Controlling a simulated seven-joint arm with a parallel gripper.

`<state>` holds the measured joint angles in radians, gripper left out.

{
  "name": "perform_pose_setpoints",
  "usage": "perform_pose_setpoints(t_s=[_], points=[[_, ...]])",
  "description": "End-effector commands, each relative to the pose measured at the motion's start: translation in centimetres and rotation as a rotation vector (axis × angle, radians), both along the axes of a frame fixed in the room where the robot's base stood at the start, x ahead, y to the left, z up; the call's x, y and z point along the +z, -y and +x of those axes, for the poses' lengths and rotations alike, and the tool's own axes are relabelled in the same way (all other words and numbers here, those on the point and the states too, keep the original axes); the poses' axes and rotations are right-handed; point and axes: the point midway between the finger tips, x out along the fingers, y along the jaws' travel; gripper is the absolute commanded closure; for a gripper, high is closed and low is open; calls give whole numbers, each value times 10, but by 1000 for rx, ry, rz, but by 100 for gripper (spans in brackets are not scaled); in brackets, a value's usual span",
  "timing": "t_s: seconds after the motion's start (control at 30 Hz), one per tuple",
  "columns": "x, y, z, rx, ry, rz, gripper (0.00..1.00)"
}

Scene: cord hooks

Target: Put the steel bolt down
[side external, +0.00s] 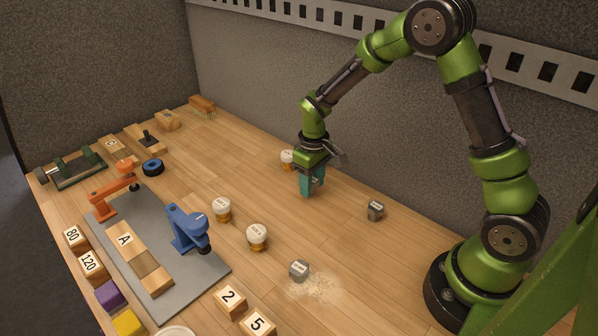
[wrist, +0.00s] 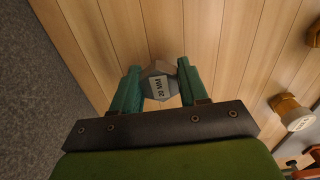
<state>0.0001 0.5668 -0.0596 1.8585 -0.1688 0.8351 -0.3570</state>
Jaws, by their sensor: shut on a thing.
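My gripper (wrist: 155,88) is shut on a grey six-sided steel bolt (wrist: 160,86), whose head reads "20 MM" in the wrist view. The bolt sits between the two teal fingers. In the side view my gripper (side external: 312,188) points down, low over the wooden bench, and its fingers mostly hide the bolt. I cannot tell whether the bolt touches the bench. Two similar grey pieces stand apart on the bench, one to the right (side external: 375,210) and one nearer the front (side external: 299,270).
A white-topped amber piece (side external: 287,158) stands close behind my gripper, and two more (side external: 222,208) (side external: 257,237) stand front left. A pale dust patch (side external: 318,288) lies in front. A grey mat (side external: 205,275) holds orange and blue clamps. Bench (side external: 345,240) between is clear.

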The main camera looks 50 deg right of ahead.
Motion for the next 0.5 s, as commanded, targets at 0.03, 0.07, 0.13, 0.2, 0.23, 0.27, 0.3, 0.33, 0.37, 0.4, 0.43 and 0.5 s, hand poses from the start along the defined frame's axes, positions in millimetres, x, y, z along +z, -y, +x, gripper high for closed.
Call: perform_pose_setpoints(t_s=[0.03,0.07,0.13,0.2,0.23,0.27,0.3,0.33,0.37,0.4,0.43,0.5], points=[[11,0,1,0,7,-1,89],[17,0,1,0,7,-1,89],[32,0,1,0,8,-1,89],[46,0,1,1,7,-1,89],[52,0,1,1,6,-1,89],[58,0,1,1,7,-1,90],[64,0,1,0,6,-1,90],[69,0,1,0,5,-1,90],[72,-1,1,1,4,-1,90],[75,-4,1,2,3,-1,90],[76,-8,1,1,1,0,90],[72,-22,2,-2,-2,0,90]])
